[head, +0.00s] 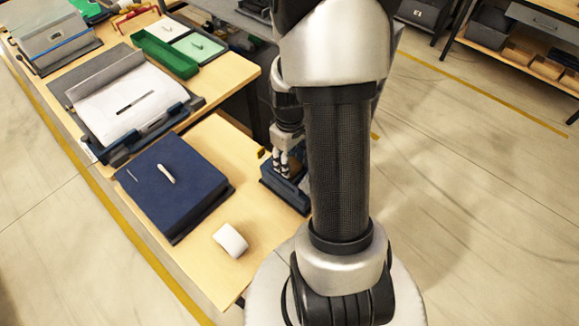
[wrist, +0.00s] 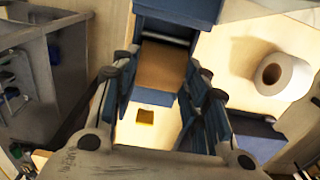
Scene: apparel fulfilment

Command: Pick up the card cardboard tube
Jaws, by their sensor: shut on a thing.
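My gripper (head: 282,168) is at the right edge of the wooden table, low over a blue holder (head: 284,192). In the wrist view its dark blue-padded fingers (wrist: 157,88) stand apart on both sides of a plain brown piece (wrist: 163,66), which looks like the cardboard tube. The gripper is shut on it. The brown piece lies among blue parts of the holder, and I cannot tell whether it touches them.
A white roll (head: 230,240) with a brown core lies on the table (head: 205,260), left of my gripper. A dark blue box (head: 165,195) stands behind it. A clipboard-like stand (head: 125,105) and a green tray (head: 165,53) are farther back.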

